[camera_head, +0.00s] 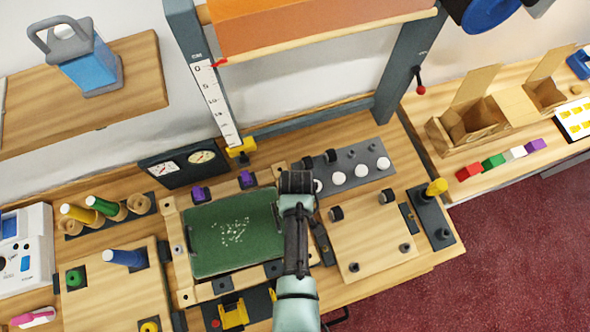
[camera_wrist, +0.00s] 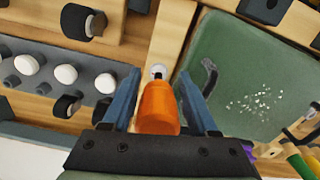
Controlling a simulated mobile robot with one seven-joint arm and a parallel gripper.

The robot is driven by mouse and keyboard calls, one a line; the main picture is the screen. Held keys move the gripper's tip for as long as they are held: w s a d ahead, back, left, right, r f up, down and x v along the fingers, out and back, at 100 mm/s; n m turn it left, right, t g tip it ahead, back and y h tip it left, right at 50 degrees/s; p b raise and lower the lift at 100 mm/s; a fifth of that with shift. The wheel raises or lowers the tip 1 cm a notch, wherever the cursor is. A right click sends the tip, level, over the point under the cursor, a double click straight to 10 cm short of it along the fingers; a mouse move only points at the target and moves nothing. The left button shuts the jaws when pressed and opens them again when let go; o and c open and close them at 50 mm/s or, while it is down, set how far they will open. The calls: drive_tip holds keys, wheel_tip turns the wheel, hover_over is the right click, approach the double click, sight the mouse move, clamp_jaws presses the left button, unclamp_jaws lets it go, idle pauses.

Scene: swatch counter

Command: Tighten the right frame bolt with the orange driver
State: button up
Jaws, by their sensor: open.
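The orange driver (camera_wrist: 159,108) shows in the wrist view by its thick handle, between the two fingers of my gripper (camera_wrist: 160,82). The fingers are open, one on each side of the handle. A round silver bolt head (camera_wrist: 158,71) shows just past the handle on the wooden frame (camera_wrist: 168,38) beside the green board (camera_wrist: 245,85). Whether the driver's tip touches a bolt is hidden. In the head view my gripper (camera_head: 297,183) is over the right side of the frame (camera_head: 187,298), and my arm hides the driver and the right bolt.
Purple clamps (camera_head: 200,194) sit behind the board. A dark strip with white knobs (camera_head: 361,171) lies right of my gripper. A grey gantry post (camera_head: 405,75) rises behind.

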drive_tip(key=n, duration=0.6)
drive_tip(key=shift+w+d+n, duration=0.25)
drive_tip(key=shift+n, duration=0.05)
drive_tip(key=n, duration=0.6)
drive_tip(key=shift+w+d+n, duration=0.25)
drive_tip(key=shift+n, duration=0.15)
clamp_jaws()
drive_tip(key=m, duration=0.4)
drive_tip(key=shift+s+a, duration=0.15)
drive_tip(key=shift+s, duration=0.1)
drive_tip(key=m, duration=0.3)
drive_tip(key=shift+s+a+m, duration=0.2)
drive_tip(key=shift+m, duration=0.2)
drive_tip(key=m, duration=0.3)
drive_tip(key=shift+s+a+m, duration=0.15)
drive_tip(key=shift+m, duration=0.25)
drive_tip(key=m, duration=0.3)
drive_tip(key=shift+s+a+f, duration=0.1)
drive_tip(key=shift+s+a, duration=0.05)
drive_tip(key=shift+s, duration=0.05)
